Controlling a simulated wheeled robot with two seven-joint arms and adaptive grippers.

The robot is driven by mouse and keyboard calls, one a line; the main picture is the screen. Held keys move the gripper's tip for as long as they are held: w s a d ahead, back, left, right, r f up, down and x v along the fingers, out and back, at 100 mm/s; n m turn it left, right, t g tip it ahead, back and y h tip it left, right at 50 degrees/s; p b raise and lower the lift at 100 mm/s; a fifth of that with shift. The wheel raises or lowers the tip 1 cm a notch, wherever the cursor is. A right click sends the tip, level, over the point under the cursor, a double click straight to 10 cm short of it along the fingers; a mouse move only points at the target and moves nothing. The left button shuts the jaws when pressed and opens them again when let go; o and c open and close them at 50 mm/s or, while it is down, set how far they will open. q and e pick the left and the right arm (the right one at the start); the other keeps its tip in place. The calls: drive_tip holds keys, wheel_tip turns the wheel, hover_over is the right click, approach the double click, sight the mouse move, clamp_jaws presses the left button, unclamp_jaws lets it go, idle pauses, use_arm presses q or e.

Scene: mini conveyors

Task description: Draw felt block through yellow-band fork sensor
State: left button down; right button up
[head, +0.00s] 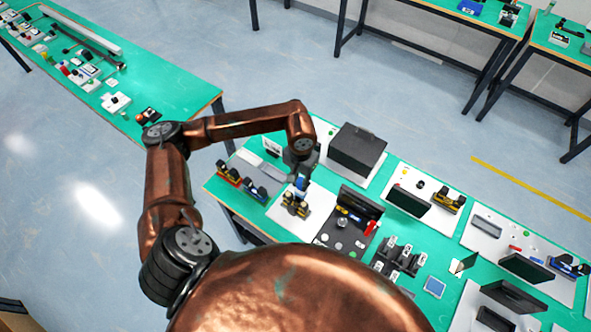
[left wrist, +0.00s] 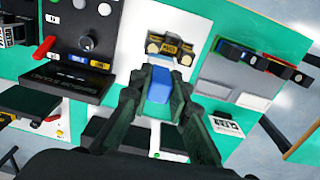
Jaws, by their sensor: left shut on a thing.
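The blue felt block (left wrist: 158,84) is between the fingertips of my left gripper (left wrist: 160,92) in the left wrist view, and the gripper is shut on it. Just ahead of the block is the yellow-band fork sensor (left wrist: 172,48), dark with tan prongs, on a white plate. In the head view the fork sensor (head: 295,204) sits directly below my left gripper (head: 300,184) in the picture. I cannot tell whether the block is inside the fork's gap or only in front of it. My right gripper is not in view.
Other fork sensors, one red-banded (head: 229,177) and one blue-banded (head: 256,191), stand to the left. A dark control panel (head: 350,229) with a red handle is close on the right. A large black box (head: 357,149) stands behind. The green bench is crowded.

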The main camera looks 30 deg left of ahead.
use_arm(q)
drive_tip(key=shift+w+a+r+p, duration=0.1)
drive_tip(key=shift+a+r+p, duration=0.2)
drive_tip(key=shift+a+p, duration=0.55)
drive_tip(key=shift+a+f, duration=0.2)
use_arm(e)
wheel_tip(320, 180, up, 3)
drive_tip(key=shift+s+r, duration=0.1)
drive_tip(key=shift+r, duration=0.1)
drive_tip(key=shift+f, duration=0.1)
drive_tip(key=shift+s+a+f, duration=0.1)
use_arm(q)
wheel_tip(320, 180, down, 5)
drive_tip(key=b, duration=0.5)
drive_tip(key=shift+b, duration=0.4)
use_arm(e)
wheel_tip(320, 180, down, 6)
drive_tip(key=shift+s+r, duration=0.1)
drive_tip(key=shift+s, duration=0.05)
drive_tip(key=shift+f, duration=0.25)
